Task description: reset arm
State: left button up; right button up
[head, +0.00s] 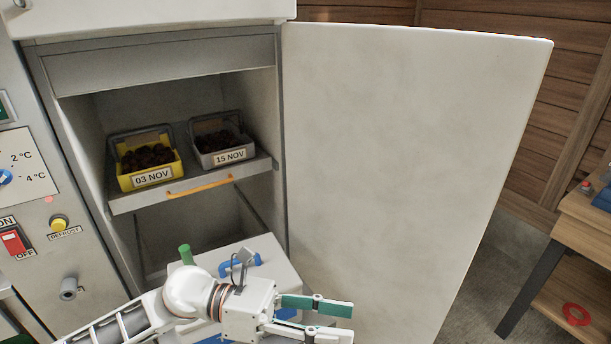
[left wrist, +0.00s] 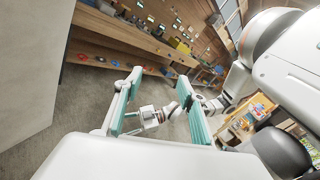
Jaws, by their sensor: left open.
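My left gripper (head: 340,322) is at the bottom middle of the head view, in front of the open white door. Its two green-padded fingers are apart, with nothing held between them. In the left wrist view the same open fingers (left wrist: 160,80) point over the floor towards a wooden bench.
The open cabinet door (head: 400,150) stands right of my left gripper. Inside, a yellow crate (head: 152,178) marked 03 NOV and a grey crate (head: 231,157) marked 15 NOV hold dark chestnuts on a shelf (head: 125,203). A wooden bench (head: 585,222) stands at right.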

pick_arm(q)
jog(key=w+a+n+t+h, duration=0.25)
jog(key=w+n+t, duration=0.45)
jog(key=n+t, duration=0.9)
jog(key=w+a+f+n+t+y, duration=0.25)
jog(key=a+f+n+y, duration=0.35)
jog(key=n, duration=0.7)
jog(key=s+a+f+n+y, duration=0.2)
jog(key=a+f+n+y, duration=0.65)
jog(key=f+n, duration=0.4)
jog(key=s+a+f+n+g+y, duration=0.1)
jog(key=s+a+f+n+g, duration=0.1)
jog(key=s+a+f, duration=0.2)
jog(key=s+a+f+n+g+y, duration=0.1)
jog(key=s+a+f+n+g, duration=0.2)
jog(key=s+f, duration=0.3)
notch_tip(320, 180, down, 5)
jog(key=shift+s+a+r+n+y, duration=0.1)
jog(key=shift+s+a+n+y, duration=0.2)
jog(key=shift+a+n, duration=0.05)
jog(key=c, duration=0.4)
jog(key=shift+o, duration=0.2)
jog(key=shift+a, duration=0.15)
